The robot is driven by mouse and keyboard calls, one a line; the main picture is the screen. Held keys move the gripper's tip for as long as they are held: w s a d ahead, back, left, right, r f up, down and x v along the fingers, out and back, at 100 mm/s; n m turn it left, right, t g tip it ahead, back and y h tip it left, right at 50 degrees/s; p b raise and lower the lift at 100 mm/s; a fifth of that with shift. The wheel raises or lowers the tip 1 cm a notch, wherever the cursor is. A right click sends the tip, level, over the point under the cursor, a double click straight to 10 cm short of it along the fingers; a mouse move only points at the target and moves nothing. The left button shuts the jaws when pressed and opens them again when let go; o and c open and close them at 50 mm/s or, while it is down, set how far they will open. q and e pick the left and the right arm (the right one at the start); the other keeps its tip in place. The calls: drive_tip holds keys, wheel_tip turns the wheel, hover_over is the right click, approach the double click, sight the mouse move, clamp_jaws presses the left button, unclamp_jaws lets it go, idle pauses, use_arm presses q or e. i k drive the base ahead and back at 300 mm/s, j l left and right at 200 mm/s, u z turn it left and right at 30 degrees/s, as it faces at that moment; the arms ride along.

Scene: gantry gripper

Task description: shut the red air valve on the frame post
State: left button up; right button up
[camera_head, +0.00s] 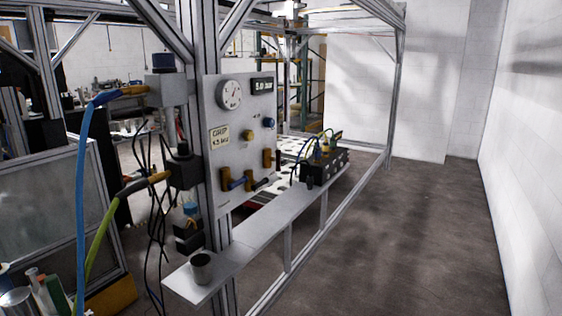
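The frame post (211,40) stands left of centre and carries a pale panel (240,108). On the panel are a round gauge (230,94), a display (263,86) that seems to read 5.0 bar, and a label (219,136) reading GRIP. Low on the panel are brass valves: one with a blue handle (237,184), one with a dark handle (262,183), and one farther right (268,158). No handle shows clearly as red, so I cannot tell which is the red valve or its position. Neither gripper is in view.
A grey shelf (265,222) runs back from the post, with a dark cup (201,268) at its near end and a black manifold (324,166) farther back. A blue hose (81,190) and a green hose (99,240) hang left. Floor (420,240) at right is clear.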

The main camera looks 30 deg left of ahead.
sight(279, 152)
drive_tip(key=i+u, duration=0.1)
drive_tip(key=u, duration=0.3)
drive_tip(key=i+u, duration=0.1)
drive_tip(key=u, duration=0.25)
drive_tip(key=i+l+u, duration=0.1)
drive_tip(key=u, duration=0.3)
drive_tip(key=l+u, duration=0.1)
drive_tip(key=u, duration=0.3)
drive_tip(key=i, duration=0.05)
